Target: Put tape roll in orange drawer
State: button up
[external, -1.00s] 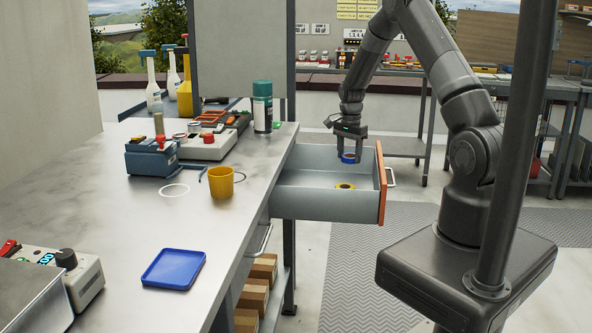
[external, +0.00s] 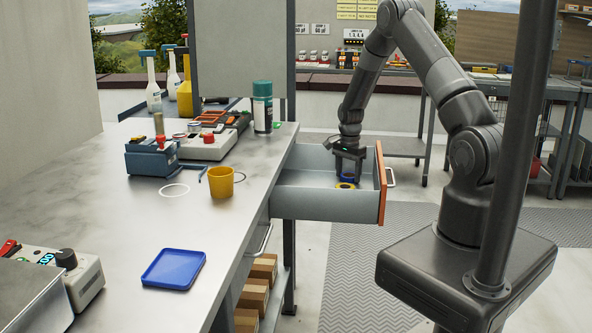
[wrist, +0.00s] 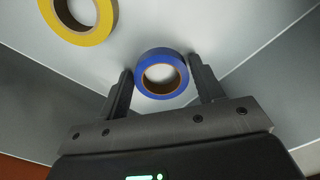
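The orange-fronted drawer (external: 381,192) is pulled open from the bench, with grey walls and floor. My gripper (external: 348,177) is down inside it, pointing downward. Its fingers are on either side of a blue tape roll (wrist: 161,55), which seems to touch both fingertips in the wrist view. The blue roll is low in the drawer, at or very near the floor; exact contact is not clear.
The drawer walls stand close around my gripper. The drawer floor beside the rolls is clear.

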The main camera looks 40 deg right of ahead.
jog(key=o, duration=0.3)
notch_tip(320, 180, up, 12)
jog(key=s+a+r+n+t, duration=0.1)
jog(key=s+a+r+n, duration=0.4)
jog(key=r, duration=0.5)
jog(key=s+a+r+n+t, duration=0.2)
jog(key=s+a+r, duration=0.35)
jog(key=r, duration=0.45)
jog(key=s+a+r+n+t, duration=0.1)
jog(key=s+a+r+n, duration=0.1)
jog(key=s, duration=0.5)
jog(key=s+a+r+n, duration=0.2)
jog(key=s+n, duration=0.2)
jog(key=s, duration=0.3)
jog(key=s+a+r+n+t, duration=0.1)
jog(key=s+a+r+n, duration=0.1)
jog(key=s, duration=0.6)
jog(key=shift+a+r+n+t, duration=0.2)
jog(key=shift+r+n+t, duration=0.1)
jog(key=shift+r+n, duration=0.25)
